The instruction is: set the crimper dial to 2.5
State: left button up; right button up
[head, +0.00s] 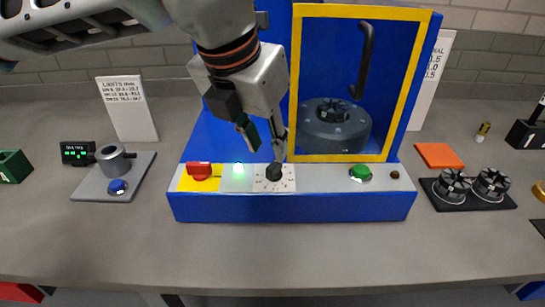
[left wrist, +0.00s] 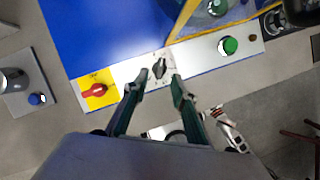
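The crimper is a blue machine (head: 290,208) in the middle of the bench. Its dial (head: 273,172) is a small black knob on a white scale plate on the front panel; it also shows in the left wrist view (left wrist: 159,68). The scale numbers are too small to read, so the setting cannot be told. My left gripper (head: 264,148) reaches down from above, just over the dial. In the left wrist view its fingers (left wrist: 157,87) are spread and empty, with the dial ahead between the tips. Contact cannot be made out. My right gripper is in neither view.
A red switch (head: 199,171) and green light (head: 239,171) sit left of the dial, a green button (head: 360,172) to its right. The yellow-framed guard (head: 340,158) stands behind. A gauge stand (head: 115,176) is left, black die holder (head: 470,204) right. The front bench is clear.

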aim_at(274, 163)
pick_arm(q)
jog(key=x, duration=0.5)
jog(key=shift+w+d+f, duration=0.1)
jog(key=shift+d+f, duration=0.05)
jog(key=shift+f, duration=0.25)
jog(key=shift+c, duration=0.2)
grip_shut()
